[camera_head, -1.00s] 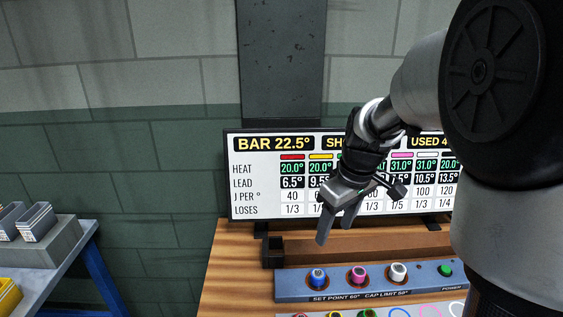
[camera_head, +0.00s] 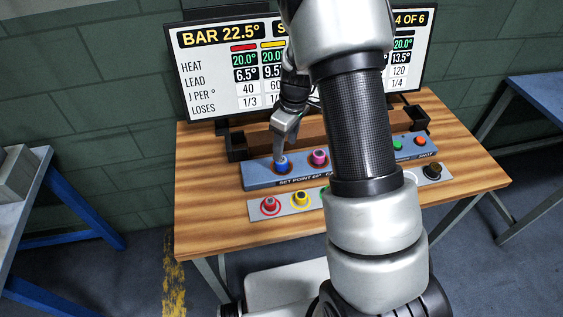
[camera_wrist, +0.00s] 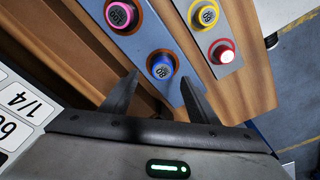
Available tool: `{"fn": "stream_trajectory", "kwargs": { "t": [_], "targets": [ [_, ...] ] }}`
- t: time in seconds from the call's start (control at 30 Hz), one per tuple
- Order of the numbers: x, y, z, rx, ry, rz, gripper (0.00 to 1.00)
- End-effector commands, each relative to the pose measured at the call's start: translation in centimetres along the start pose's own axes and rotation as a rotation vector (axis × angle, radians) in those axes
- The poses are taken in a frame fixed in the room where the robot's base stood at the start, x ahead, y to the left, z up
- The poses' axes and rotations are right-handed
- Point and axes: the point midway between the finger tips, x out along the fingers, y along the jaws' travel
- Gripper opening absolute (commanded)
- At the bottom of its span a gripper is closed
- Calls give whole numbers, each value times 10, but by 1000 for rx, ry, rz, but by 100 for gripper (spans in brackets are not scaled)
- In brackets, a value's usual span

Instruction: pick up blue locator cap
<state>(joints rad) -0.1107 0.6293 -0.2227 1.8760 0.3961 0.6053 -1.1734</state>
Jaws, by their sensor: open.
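The blue locator cap (camera_head: 282,166) sits at the left end of the blue-grey strip (camera_head: 258,177) on the wooden table. In the wrist view the blue cap (camera_wrist: 162,68) stands in an orange-brown ring, a little beyond and between my fingertips. My gripper (camera_head: 279,147) is open and empty, just above the cap. In the wrist view its two fingers (camera_wrist: 160,84) are spread on either side of the cap; contact cannot be made out.
A pink cap (camera_head: 320,157) stands to the right on the same strip. A grey strip (camera_head: 286,209) in front carries a red cap (camera_head: 269,205) and a yellow cap (camera_head: 301,199). A display board (camera_head: 213,78) and a brown bar (camera_head: 262,140) stand behind. My arm hides the strips' middle.

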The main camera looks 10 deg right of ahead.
Motion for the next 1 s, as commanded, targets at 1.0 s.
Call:
{"fn": "stream_trajectory", "kwargs": {
  "t": [1.0],
  "targets": [
    [60, -5, 0, 0, 1, 2, 20]
  ]
}}
